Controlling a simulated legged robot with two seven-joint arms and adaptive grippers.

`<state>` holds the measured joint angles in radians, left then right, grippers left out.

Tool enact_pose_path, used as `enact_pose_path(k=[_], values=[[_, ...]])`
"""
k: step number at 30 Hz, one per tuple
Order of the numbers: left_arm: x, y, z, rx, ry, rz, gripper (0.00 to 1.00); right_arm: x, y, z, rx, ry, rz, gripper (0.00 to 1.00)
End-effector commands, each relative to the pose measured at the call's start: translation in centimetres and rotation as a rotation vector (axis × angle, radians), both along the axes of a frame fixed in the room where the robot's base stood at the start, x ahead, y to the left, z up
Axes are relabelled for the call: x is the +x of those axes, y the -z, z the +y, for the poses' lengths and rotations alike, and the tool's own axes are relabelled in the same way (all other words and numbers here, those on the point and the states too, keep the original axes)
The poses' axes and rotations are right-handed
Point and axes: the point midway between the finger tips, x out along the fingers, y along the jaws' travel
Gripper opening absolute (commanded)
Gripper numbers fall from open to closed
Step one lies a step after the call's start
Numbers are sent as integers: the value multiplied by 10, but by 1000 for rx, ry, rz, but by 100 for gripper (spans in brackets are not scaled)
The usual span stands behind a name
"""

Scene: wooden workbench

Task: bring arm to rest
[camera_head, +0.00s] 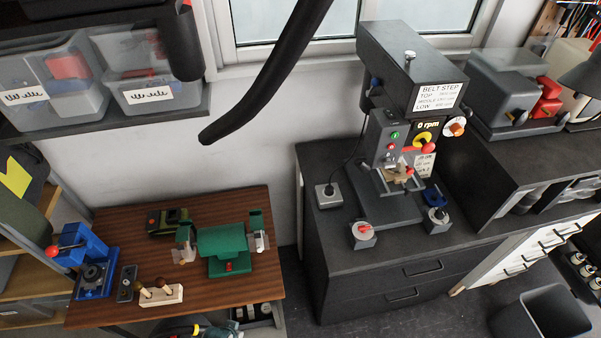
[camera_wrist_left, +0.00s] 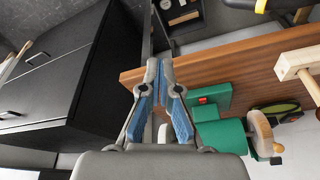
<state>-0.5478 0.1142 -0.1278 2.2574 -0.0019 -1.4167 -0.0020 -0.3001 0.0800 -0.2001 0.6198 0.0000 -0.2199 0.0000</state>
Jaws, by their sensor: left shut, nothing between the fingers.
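My left gripper (camera_wrist_left: 160,72) shows in the left wrist view. Its blue-padded fingers are together at the tips with nothing between them. It appears in front of the edge of the wooden workbench (camera_wrist_left: 200,65), beside a green bench grinder (camera_wrist_left: 212,100); the height above them is hard to tell. Neither gripper shows in the head view. There the workbench (camera_head: 105,222) is at lower left, with the green grinder (camera_head: 222,241) on it.
The workbench also bears a blue vise-like tool (camera_head: 92,262) and a wooden block with handles (camera_head: 160,296). A black cabinet (camera_head: 375,285) with a drill press (camera_head: 400,70) stands to the right. It also shows in the left wrist view (camera_wrist_left: 60,75). A narrow gap separates bench and cabinet.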

Motion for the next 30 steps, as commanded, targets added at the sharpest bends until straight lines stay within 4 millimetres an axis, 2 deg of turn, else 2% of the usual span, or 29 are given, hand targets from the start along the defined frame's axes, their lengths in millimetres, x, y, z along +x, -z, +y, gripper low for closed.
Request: enact_pose_path(k=[8,11,15,18,21,25,27,30], values=[[-3,103,-2,2,7,45,0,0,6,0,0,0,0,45],[-14,156,-1,3,10,67,0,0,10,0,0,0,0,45],[-50,245,4,8,17,108,0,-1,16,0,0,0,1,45],[-88,301,10,10,24,134,0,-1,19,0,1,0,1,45],[-129,341,17,14,29,159,0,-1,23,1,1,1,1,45],[-175,371,25,18,36,182,0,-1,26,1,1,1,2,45],[-191,378,29,19,38,188,0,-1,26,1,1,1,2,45],[-204,383,31,20,39,192,0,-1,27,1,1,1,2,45]])
